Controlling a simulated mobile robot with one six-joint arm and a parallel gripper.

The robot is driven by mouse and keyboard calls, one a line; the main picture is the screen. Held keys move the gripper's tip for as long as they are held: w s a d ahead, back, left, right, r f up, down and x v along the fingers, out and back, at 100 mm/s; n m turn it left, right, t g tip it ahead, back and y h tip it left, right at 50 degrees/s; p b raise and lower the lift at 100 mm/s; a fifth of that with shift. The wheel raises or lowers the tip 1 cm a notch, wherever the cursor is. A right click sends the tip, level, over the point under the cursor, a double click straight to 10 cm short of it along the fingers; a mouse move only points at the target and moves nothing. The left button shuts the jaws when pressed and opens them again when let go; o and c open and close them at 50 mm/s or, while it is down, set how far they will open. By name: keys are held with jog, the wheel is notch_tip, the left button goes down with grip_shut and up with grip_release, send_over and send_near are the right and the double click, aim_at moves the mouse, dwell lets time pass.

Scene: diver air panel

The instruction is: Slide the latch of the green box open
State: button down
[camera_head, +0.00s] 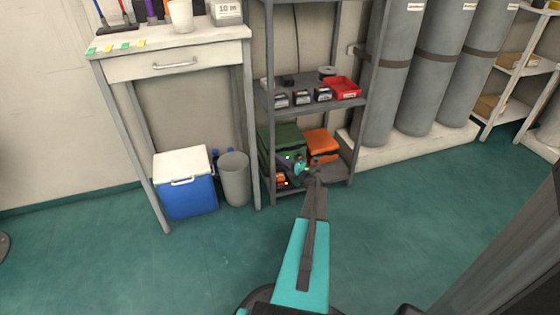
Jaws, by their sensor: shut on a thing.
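The green box (281,136) stands on the bottom shelf of the grey metal rack, at its left side. My arm reaches from the lower right of centre up to the front of this box. My gripper (289,168) is at the box's front face, small in the picture and partly merged with the arm's end. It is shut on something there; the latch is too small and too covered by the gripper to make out. Whether the latch has slid cannot be told.
An orange case (322,143) sits right of the green box. The rack (262,60) has upright posts and a middle shelf with a red bin (343,87). A blue cooler (187,190) and grey bin (234,177) stand left. Grey cylinders (388,85) stand right. Green floor is clear in front.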

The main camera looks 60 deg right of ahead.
jog(key=shift+s+d, duration=0.2)
jog(key=c, duration=1.7)
grip_release()
jog(key=shift+c, duration=0.2)
jog(key=shift+a, duration=0.1)
jog(key=p+v, duration=0.4)
jog(key=v, duration=0.9)
jog(key=shift+s+p, duration=0.3)
jog(key=shift+s, duration=0.05)
jog(key=shift+f, duration=0.1)
